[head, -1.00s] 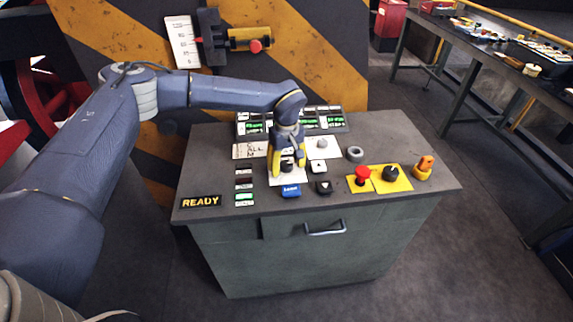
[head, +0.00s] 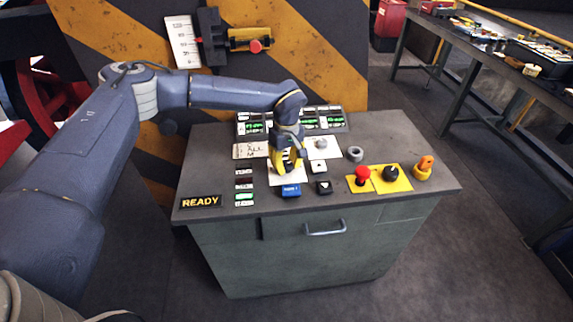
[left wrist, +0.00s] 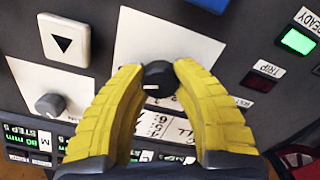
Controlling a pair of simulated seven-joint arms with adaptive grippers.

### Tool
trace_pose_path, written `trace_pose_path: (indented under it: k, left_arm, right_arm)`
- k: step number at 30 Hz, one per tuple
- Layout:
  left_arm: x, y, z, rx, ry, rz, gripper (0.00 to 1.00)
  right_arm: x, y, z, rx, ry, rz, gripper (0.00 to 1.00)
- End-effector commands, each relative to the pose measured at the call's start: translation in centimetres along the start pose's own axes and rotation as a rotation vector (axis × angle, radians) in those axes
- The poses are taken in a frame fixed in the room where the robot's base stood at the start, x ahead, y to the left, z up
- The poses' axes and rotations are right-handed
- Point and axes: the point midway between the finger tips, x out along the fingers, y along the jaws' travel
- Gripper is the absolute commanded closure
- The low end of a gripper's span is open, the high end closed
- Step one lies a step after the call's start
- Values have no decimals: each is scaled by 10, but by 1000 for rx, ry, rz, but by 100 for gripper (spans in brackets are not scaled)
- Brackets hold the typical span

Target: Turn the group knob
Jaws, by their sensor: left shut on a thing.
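The group knob is a small black round knob (left wrist: 158,76) on a white plate (left wrist: 200,45) on the console top. My left gripper (head: 287,168) comes down over it from above. In the left wrist view its two yellow fingers are closed on opposite sides of the knob. In the head view the fingers hide most of the knob. My right gripper is in neither view.
A grey knob (head: 322,143), a blue button (head: 291,190) and black-and-white arrow buttons (head: 323,187) sit close around the gripper.

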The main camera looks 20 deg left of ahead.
Motion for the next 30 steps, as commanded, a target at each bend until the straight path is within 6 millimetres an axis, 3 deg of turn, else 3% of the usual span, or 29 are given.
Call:
trace_pose_path:
  k: [30]
  left_arm:
    - [0,0,0,-941,0,-1,100]
  right_arm:
    - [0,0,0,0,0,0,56]
